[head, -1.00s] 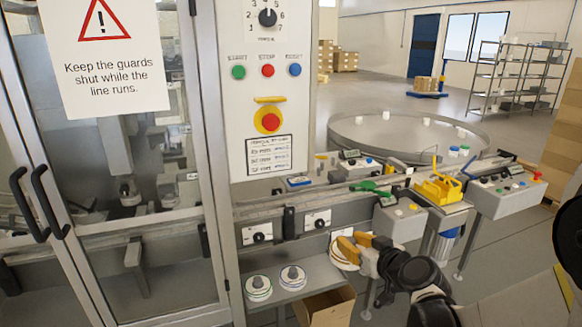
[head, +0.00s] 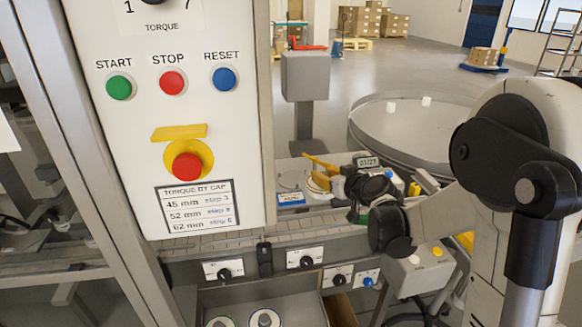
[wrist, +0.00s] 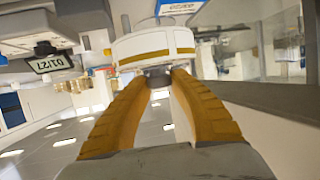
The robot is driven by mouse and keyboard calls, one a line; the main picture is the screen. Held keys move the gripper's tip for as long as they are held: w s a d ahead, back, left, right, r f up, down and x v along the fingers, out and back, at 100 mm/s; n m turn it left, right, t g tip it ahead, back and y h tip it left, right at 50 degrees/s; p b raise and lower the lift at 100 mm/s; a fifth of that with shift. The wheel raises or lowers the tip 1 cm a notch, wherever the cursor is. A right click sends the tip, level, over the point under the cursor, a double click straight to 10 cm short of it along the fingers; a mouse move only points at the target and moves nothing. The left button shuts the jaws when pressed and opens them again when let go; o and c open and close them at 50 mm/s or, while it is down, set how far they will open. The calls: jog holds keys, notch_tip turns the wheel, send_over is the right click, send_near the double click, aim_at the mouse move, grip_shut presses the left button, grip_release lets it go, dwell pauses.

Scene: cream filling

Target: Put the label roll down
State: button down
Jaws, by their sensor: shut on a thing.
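My gripper (head: 318,172) is over the grey counter beyond the conveyor, right of the control panel. In the wrist view its two yellow fingers (wrist: 157,75) are closed on the label roll (wrist: 155,47), a white roll with yellow-brown markings. In the head view the label roll (head: 318,184) is mostly hidden by the fingers and wrist. I cannot tell whether it touches the counter. A blue-and-white sign (head: 291,198) is just left of the roll; it also shows beyond the roll in the wrist view (wrist: 180,7).
A small display (head: 367,162) stands right of my gripper; it also shows in the wrist view (wrist: 52,63). The control panel (head: 165,120) rises at left. Two more rolls (head: 265,318) (head: 220,322) sit on the lower shelf. A large round table (head: 405,125) is behind.

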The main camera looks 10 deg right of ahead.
jog(key=w+d+r+p, duration=0.3)
jog(key=w, duration=0.9)
jog(key=shift+w+a+f+b, duration=0.9)
jog(key=shift+w+a+f, duration=0.4)
jog(key=shift+f, duration=0.55)
jog(key=shift+w+a+f+b, duration=0.9)
jog(key=shift+w+a+f, duration=0.4)
jog(key=shift+f, duration=0.6)
jog(key=shift+w+a+f+b, duration=0.9)
jog(key=shift+w+a+f, duration=0.4)
jog(key=shift+f, duration=0.55)
jog(key=shift+f+b, duration=0.3)
jog(key=shift+f, duration=0.1)
jog(key=c, duration=1.3)
grip_release()
jog(key=shift+o, duration=0.4)
jog(key=shift+r, duration=0.1)
